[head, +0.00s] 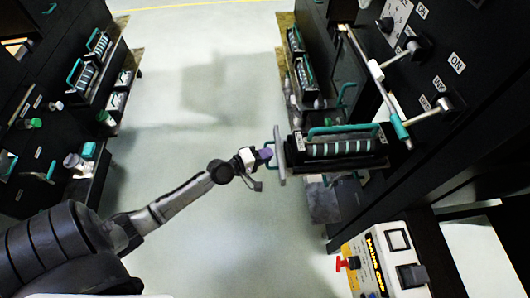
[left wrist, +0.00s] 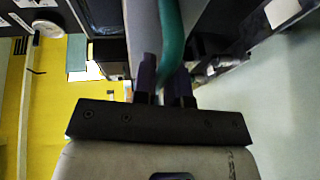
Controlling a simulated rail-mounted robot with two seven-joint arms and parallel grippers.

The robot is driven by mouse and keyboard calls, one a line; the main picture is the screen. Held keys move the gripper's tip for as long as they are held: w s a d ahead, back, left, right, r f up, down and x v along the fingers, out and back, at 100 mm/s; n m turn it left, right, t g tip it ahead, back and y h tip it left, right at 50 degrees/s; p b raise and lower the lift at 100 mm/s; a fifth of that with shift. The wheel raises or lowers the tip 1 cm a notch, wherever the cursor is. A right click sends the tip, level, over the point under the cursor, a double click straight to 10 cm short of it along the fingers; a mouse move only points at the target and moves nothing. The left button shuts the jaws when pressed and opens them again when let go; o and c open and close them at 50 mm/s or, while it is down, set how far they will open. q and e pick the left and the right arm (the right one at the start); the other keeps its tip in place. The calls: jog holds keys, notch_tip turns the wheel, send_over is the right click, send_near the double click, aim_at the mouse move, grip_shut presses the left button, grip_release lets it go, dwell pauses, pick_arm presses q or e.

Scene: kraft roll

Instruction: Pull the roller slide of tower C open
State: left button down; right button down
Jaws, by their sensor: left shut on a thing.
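The roller slide (head: 340,149), a black tray with pale rollers, sticks out from the right-hand tower into the aisle. A grey front plate (head: 279,153) stands at its left end. My left gripper (head: 264,155) is at this plate. In the left wrist view its purple fingers (left wrist: 164,85) are shut on a teal handle bar (left wrist: 171,35) that runs between them. The exact contact is partly hidden by the gripper's dark body. I cannot read which letter the tower carries. My right gripper is not in view.
A teal-tipped lever (head: 399,128) and ON-marked knobs are on the right tower. A yellow control box (head: 367,270) with a red knob (head: 348,263) stands at the lower right. Another tower (head: 80,100) with slides lines the left. The aisle floor (head: 205,90) between is clear.

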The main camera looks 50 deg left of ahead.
pick_arm(q)
jog(key=shift+s+a, duration=0.2)
jog(key=shift+s, duration=0.05)
jog(key=c, duration=1.2)
grip_release()
jog(key=shift+s, duration=0.15)
jog(key=shift+b+v, duration=1.5)
jog(key=shift+v, duration=5.3)
jog(key=shift+r, duration=0.15)
